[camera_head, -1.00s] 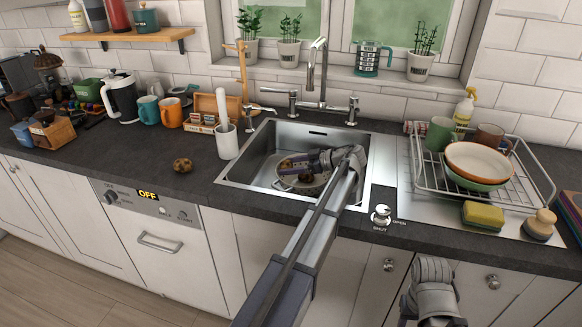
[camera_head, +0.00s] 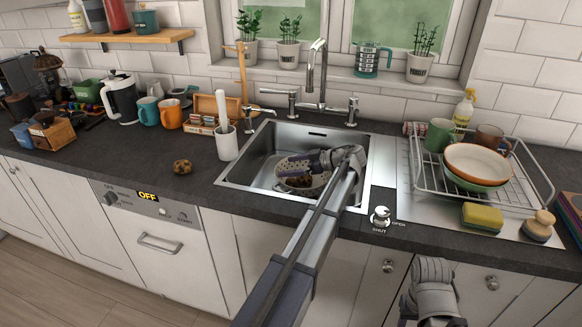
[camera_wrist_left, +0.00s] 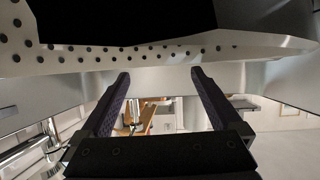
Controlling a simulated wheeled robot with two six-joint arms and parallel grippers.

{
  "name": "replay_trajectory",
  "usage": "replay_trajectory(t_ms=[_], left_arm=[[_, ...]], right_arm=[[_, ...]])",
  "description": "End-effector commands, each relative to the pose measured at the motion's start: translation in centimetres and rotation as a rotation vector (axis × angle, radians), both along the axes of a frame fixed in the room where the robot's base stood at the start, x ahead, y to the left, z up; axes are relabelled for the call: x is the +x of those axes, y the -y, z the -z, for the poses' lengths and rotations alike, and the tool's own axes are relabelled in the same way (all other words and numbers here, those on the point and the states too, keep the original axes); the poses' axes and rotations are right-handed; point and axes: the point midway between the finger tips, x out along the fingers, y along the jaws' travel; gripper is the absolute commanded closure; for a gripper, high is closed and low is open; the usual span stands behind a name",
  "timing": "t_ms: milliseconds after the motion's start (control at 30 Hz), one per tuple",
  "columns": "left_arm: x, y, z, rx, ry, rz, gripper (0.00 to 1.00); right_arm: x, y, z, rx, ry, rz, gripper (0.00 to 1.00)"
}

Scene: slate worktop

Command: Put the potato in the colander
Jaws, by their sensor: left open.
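The colander (camera_head: 318,184), pale with dark holes, stands in the steel sink basin. A brown lump that looks like a potato (camera_head: 300,182) lies inside it. A similar brown potato (camera_head: 182,167) lies on the dark worktop left of the sink. My left gripper (camera_head: 287,167) reaches into the sink, its fingers over the colander. In the left wrist view its two fingers (camera_wrist_left: 158,75) are apart with nothing between them, and the perforated colander wall (camera_wrist_left: 150,52) shows close by. Part of my right arm shows at the bottom right, without visible fingers.
The tap (camera_head: 318,70) rises behind the sink. A dish rack (camera_head: 460,175) with bowls and mugs stands on the right, with a sponge (camera_head: 482,216) in front. A white pot (camera_head: 226,143) stands left of the sink. The worktop around the outside potato is clear.

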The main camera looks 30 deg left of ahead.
Motion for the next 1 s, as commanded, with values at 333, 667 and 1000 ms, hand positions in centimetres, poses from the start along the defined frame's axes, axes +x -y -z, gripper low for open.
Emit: replay_trajectory(t_ms=[333, 667, 1000], left_arm=[[0.9, 5.1, -2.8, 0.002, -0.001, 0.001, 0.00], [1.1, 6.8, -3.2, 0.002, -0.001, -0.002, 0.00], [1.0, 6.8, -5.1, 0.002, -0.001, -0.002, 0.00]], right_arm=[[0.0, 0.0, -2.8, 0.000, 0.000, 0.000, 0.50], [0.0, 0.0, -3.2, 0.000, 0.000, 0.000, 0.50], [0.0, 0.0, -5.0, 0.000, 0.000, 0.000, 0.50]])
